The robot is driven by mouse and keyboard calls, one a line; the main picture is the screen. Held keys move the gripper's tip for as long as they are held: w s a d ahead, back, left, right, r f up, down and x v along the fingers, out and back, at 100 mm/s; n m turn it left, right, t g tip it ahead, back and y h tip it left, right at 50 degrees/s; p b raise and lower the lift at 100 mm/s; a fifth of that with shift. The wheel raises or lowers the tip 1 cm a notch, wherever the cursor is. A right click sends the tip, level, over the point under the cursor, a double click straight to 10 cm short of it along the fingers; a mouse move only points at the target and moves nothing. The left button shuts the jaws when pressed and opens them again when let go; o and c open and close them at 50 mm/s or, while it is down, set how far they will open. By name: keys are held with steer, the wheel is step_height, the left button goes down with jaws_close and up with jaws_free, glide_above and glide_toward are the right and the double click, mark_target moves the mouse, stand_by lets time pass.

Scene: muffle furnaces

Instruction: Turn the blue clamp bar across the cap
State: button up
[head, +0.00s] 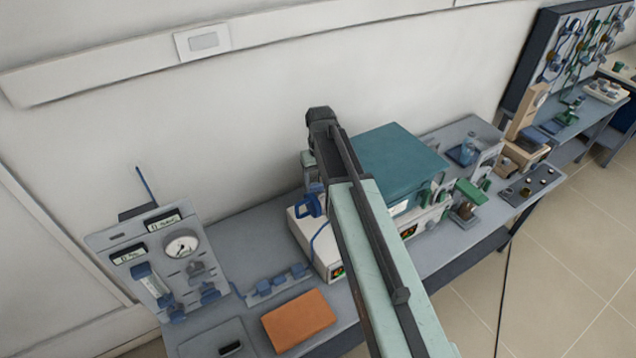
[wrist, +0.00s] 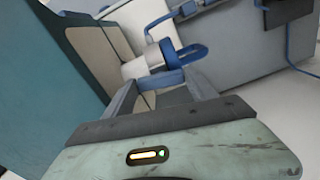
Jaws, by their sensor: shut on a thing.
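In the wrist view my gripper (wrist: 160,83) reaches away from me, its two grey fingers on either side of a blue bar (wrist: 170,76). It is shut on this bar, which looks like the blue clamp bar. Just beyond the bar is a pale grey round cap (wrist: 154,56), partly covered by the blue parts. In the head view the blue clamp parts (head: 309,205) show left of my arm, at the side of the teal furnace (head: 400,160). My fingers are mostly hidden there by my arm.
The furnace's teal wall (wrist: 50,80) is close on the left in the wrist view. A gauge panel (head: 165,255), a blue rack (head: 278,283) and an orange block (head: 298,320) are on the grey bench (head: 245,245) to the left. A blue cable runs at the wrist view's right.

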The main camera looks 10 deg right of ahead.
mark_target(320, 184)
steer(key=shift+w+n, duration=0.15)
steer(key=shift+n, duration=0.85)
steer(key=o, duration=1.4)
steer(key=shift+c, duration=0.2)
steer(key=shift+r, duration=0.15)
step_height(320, 184, up, 8)
steer(key=p, duration=0.8)
steer(key=shift+f, duration=0.2)
steer(key=shift+f, duration=0.1)
